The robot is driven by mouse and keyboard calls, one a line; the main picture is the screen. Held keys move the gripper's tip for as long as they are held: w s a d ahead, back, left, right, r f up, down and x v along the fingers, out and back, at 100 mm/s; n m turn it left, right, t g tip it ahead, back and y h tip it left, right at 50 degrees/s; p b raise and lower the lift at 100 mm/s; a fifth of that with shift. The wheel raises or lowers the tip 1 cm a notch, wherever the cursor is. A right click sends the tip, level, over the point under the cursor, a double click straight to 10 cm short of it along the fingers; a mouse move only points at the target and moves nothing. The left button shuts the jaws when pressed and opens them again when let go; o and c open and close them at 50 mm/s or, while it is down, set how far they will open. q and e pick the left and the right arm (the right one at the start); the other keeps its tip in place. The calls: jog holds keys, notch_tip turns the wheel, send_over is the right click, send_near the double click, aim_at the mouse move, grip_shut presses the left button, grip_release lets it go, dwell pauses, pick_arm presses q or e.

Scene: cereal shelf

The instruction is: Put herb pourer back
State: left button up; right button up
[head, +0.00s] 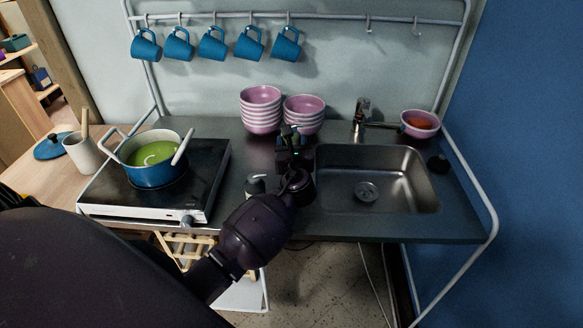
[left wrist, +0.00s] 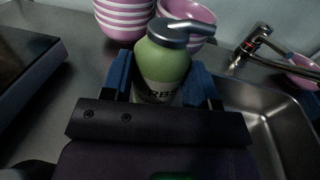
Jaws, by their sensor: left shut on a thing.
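The herb pourer is a green bottle with a grey spout cap and lettering on its front, upright in the left wrist view (left wrist: 164,62). My left gripper (left wrist: 160,88) is shut on it, with a blue finger on each side. In the head view the gripper (head: 293,152) is over the counter between hob and sink, in front of the pink bowls. There only a small dark green part of the pourer (head: 290,131) shows. Whether its base touches the counter is hidden. My right gripper is out of view.
Pink bowl stacks (head: 261,112) stand just behind. A grey-topped bottle (head: 255,184) is near the front edge, left of my gripper. The hob (head: 205,163) holds a blue pot (head: 153,173) of green soup. The sink (head: 395,190) and tap (head: 361,117) are at right. Blue mugs (head: 212,48) hang above.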

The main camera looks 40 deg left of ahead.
pick_arm(q)
notch_tip(320, 180, down, 4)
jog(key=shift+r, duration=0.2)
jog(key=shift+f+b, duration=0.7)
jog(key=shift+f, duration=1.25)
jog(key=shift+f, duration=0.1)
jog(key=o, duration=1)
jog(key=shift+c, duration=0.2)
